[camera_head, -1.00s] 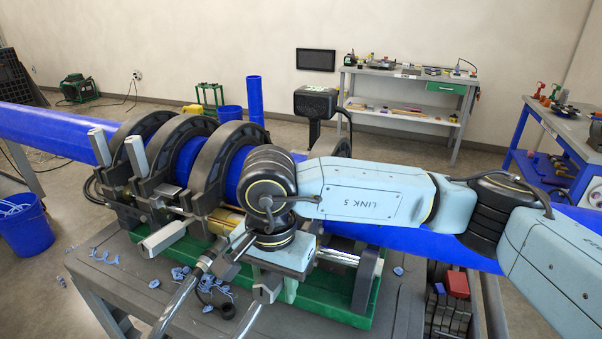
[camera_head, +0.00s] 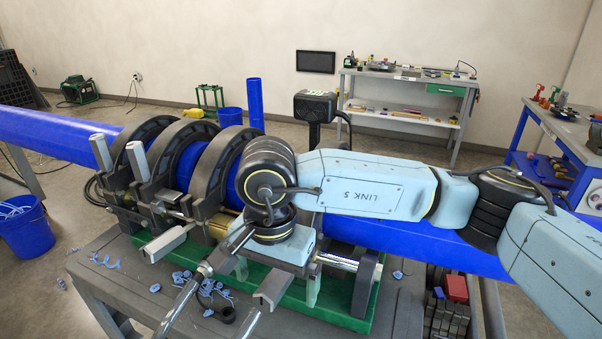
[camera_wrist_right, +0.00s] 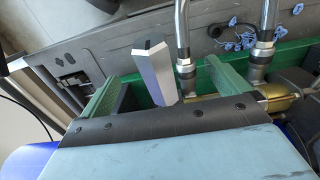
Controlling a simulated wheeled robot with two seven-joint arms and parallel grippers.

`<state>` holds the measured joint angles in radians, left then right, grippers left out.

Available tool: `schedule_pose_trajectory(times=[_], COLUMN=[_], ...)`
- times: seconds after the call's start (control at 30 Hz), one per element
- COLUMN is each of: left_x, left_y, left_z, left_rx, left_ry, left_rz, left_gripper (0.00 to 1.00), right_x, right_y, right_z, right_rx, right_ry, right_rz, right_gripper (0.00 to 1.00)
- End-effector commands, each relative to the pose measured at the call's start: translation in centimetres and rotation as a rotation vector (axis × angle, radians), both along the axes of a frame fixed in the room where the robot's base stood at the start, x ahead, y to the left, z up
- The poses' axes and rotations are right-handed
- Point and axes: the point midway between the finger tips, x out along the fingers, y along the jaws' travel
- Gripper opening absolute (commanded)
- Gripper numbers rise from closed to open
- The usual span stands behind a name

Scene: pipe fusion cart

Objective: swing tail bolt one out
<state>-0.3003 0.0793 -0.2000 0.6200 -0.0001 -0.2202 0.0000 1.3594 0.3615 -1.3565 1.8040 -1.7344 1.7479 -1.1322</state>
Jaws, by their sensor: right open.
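My right gripper (camera_head: 277,277) points down over the front of the pipe clamp machine, right of the clamps. In the right wrist view its two green fingers (camera_wrist_right: 163,72) are spread, with a silver angular bolt handle (camera_wrist_right: 150,68) between them and visible space on both sides. The same handle shows in the head view (camera_head: 272,287). Another silver handle (camera_head: 166,243) lies lowered further left, and two stand upright on the left clamps (camera_head: 101,150) (camera_head: 137,157). No label shows which is tail bolt one. My left gripper is out of view.
The blue pipe (camera_head: 60,131) runs through the black clamps (camera_head: 222,166). Two metal-ended hoses (camera_wrist_right: 265,30) rise close to the right finger in the wrist view. Blue shavings (camera_head: 212,290) lie on the grey cart top. The green base (camera_head: 340,307) sits under the gripper.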

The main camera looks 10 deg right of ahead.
Motion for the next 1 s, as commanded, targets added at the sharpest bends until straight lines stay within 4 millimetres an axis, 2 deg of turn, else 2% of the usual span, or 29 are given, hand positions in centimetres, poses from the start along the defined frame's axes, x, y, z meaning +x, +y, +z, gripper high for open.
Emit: schedule_pose_trajectory(times=[0.03,0.6,1.0], left_x=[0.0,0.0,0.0], left_y=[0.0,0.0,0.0], left_z=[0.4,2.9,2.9], left_rx=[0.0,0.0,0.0], left_ry=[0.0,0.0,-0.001], left_rz=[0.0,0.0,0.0], left_gripper=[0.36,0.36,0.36], right_x=[0.0,0.0,0.0], right_y=[0.0,0.0,0.0], right_z=[0.8,6.3,6.6], right_rx=[0.0,-0.001,-0.001], right_ry=[-0.001,-0.001,0.001], right_rz=[0.001,0.0,0.0], right_gripper=[1.0,1.0,1.0])
